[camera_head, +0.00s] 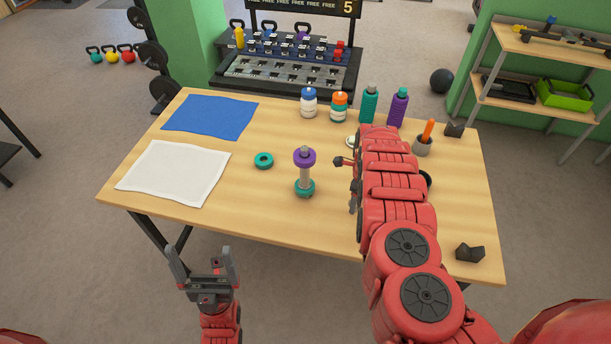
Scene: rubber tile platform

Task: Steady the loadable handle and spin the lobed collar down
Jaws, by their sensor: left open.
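The loadable handle (305,174) stands upright on the table, a grey bar with a purple round piece (304,157) near its top and a teal piece (305,190) at its foot. A teal ring (264,160) lies flat to its left; I cannot tell which piece is the lobed collar. My left gripper (205,262) is open and empty, in front of the table's near edge and apart from the handle. My right arm reaches over the table to the right of the handle. Its gripper (347,180) is mostly hidden by the arm, so its jaws are unclear.
A white cloth (175,174) and a blue cloth (210,117) lie at left. Several bottles (339,106) stand along the back. A grey cup (423,147) with an orange stick and dark blocks (469,253) are at right. The table front around the handle is clear.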

